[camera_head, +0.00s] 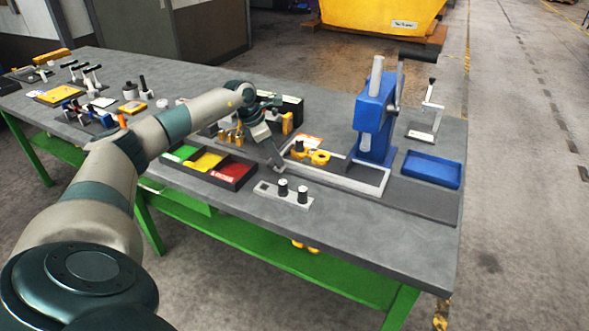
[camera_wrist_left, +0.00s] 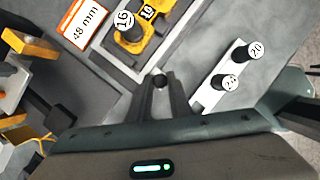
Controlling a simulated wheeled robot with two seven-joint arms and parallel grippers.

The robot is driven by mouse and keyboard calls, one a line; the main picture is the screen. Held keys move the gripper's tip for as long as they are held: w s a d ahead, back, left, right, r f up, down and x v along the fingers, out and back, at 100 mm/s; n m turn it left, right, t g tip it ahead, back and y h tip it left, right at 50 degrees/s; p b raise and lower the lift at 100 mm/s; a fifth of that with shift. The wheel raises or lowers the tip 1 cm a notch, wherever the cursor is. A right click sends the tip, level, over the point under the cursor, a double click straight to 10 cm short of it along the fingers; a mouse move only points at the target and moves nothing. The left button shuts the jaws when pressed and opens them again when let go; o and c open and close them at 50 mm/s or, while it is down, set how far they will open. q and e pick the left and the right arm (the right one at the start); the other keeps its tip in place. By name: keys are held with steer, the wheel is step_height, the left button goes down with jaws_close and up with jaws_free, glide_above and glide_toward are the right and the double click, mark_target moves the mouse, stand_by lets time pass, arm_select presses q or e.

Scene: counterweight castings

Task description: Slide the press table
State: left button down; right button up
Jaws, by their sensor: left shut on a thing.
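The press table appears to be the grey slide with a pale frame (camera_head: 350,182) running from the blue press (camera_head: 373,125) toward my gripper. My left gripper (camera_head: 279,166) is at the slide's near left end. In the left wrist view its fingers (camera_wrist_left: 160,84) are shut on a small dark knob (camera_wrist_left: 160,79), just off the pale edge of the slide. What joins the knob to the slide is mostly hidden by the fingers. My right gripper is in neither view.
A pale block (camera_head: 267,188) with two black plugs, marked 20 and 24, stands close to the gripper. A tray with green, yellow and red bins (camera_head: 236,182) lies left. A blue tray (camera_head: 431,169) stands right of the press. The table's front right corner is clear.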

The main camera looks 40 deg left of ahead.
arm_select(q)
steer(key=a, duration=0.2)
steer(key=shift+s+a+b, duration=0.3)
steer(key=shift+a+b, duration=0.05)
steer(key=shift+a, duration=0.05)
steer(key=shift+a+r, duration=0.1)
steer(key=shift+r, duration=0.05)
steer(key=c, duration=1.6)
jaws_free()
steer(key=shift+a, duration=0.1)
steer(key=shift+s, duration=0.1)
